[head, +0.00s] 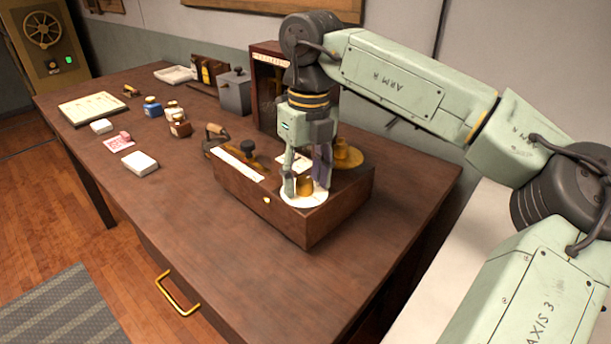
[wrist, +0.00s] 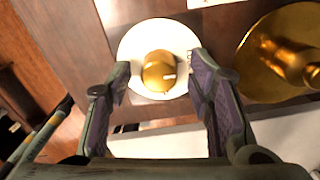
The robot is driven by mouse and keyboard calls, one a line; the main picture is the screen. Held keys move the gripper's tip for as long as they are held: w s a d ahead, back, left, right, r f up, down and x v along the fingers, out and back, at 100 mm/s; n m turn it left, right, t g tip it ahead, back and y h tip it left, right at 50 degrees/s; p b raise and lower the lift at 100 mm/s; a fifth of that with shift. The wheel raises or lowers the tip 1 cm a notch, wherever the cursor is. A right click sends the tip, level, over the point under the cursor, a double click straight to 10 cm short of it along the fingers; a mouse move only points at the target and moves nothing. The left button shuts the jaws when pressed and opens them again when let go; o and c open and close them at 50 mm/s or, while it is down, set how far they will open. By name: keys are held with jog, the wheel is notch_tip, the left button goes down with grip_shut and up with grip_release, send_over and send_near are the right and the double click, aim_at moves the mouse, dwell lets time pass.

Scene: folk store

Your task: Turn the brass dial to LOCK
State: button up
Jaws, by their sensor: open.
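The brass dial (head: 305,186) is a small round knob on a white disc (head: 303,201) at the front right of a wooden box on the desk. The dial also shows in the wrist view (wrist: 159,72), with a pale mark on its top. My gripper (head: 305,184) points down over the white disc. In the wrist view my gripper (wrist: 164,80) is open, with one finger on each side of the dial and gaps between. I cannot tell how low the fingertips reach. No LOCK lettering is readable.
The wooden box (head: 310,232) also carries a larger brass piece (head: 343,156) just behind the dial, a black-knobbed lever (head: 249,150) and a white strip (head: 238,164). Ink bottles (head: 178,124) and a stamp stand to the left. The desk's front is clear.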

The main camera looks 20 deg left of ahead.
aim_at(307, 179)
notch_tip(307, 179, up, 12)
jog(key=shift+w, duration=0.2)
dwell(0.4)
jog(key=shift+d, duration=0.1)
